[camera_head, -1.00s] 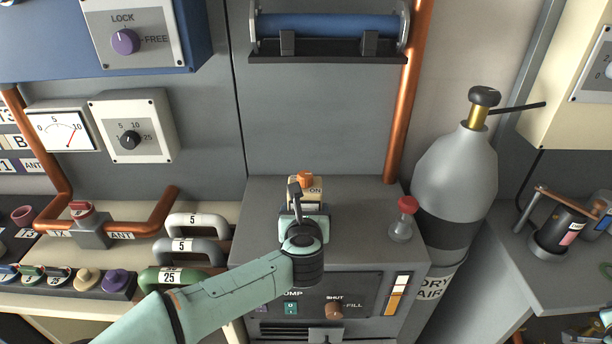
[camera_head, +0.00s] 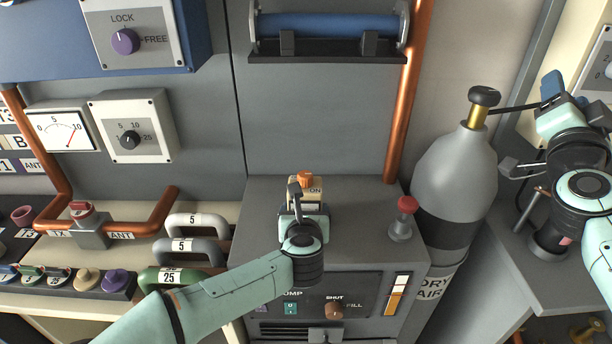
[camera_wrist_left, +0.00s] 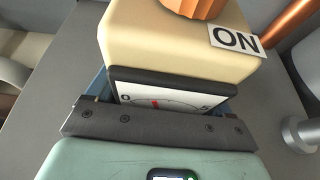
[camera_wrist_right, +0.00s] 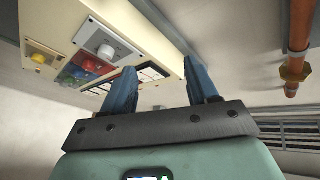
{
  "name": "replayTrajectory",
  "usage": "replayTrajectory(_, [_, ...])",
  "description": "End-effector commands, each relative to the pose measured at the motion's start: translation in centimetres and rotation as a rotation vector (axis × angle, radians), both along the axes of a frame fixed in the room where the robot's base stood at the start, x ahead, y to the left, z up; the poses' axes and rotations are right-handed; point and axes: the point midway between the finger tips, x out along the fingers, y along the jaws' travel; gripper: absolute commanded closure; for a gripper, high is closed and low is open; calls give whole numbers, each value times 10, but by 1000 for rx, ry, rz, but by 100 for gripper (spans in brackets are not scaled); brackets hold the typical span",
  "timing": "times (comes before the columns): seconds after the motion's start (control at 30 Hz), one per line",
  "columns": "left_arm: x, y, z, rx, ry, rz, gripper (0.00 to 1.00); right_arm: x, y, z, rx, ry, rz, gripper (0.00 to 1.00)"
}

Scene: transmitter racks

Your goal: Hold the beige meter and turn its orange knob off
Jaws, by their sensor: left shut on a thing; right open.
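The beige meter (camera_wrist_left: 165,45) stands on the grey cabinet top in the middle of the head view. Its orange knob (camera_head: 305,179) is on top, beside an ON label (camera_wrist_left: 237,39). The left wrist view shows its dial face with a red needle close in front of the gripper. My left gripper (camera_head: 296,200) is shut on the meter's body; its fingers are mostly hidden. My right gripper (camera_head: 530,125) is up at the right of the head view, well away from the meter. It is open and empty in the right wrist view (camera_wrist_right: 163,92).
A grey gas cylinder (camera_head: 455,180) with a black valve knob stands between the cabinet and my right arm. A red-capped fitting (camera_head: 403,218) is on the cabinet top (camera_head: 355,200), right of the meter. A copper pipe (camera_head: 408,100) rises behind. Air above the knob is clear.

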Motion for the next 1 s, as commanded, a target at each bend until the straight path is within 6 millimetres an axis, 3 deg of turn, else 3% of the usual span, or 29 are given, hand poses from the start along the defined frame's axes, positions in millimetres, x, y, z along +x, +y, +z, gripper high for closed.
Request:
replayTrajectory(0.03, [0, 0, 2, -1, -3, 0, 65, 24, 35, -16, -11, 41, 92, 41])
replayTrajectory(0.1, [0, 0, 2, -1, -3, 0, 65, 49, 86, -34, -28, 87, 222, 41])
replayTrajectory(0.27, [0, 0, 2, -1, -3, 0, 65, 78, 200, -67, -65, 159, 515, 41])
replayTrajectory(0.43, [0, 0, 2, -1, -3, 0, 65, 71, 311, -84, -96, 180, 820, 41])
replayTrajectory(0.6, [0, 0, 2, -1, -3, 0, 65, 33, 397, -77, -121, 139, 1111, 41])
replayTrajectory(0.7, [0, 0, 2, -1, -3, 0, 65, 1, 433, -63, -136, 83, 1269, 41])
replayTrajectory(0.8, [0, 0, 2, -1, -3, 0, 65, -35, 455, -43, -151, 8, 1405, 41])
replayTrajectory(1.0, [0, 0, 2, -1, -3, 0, 65, -99, 466, -2, -183, -155, 1597, 41])
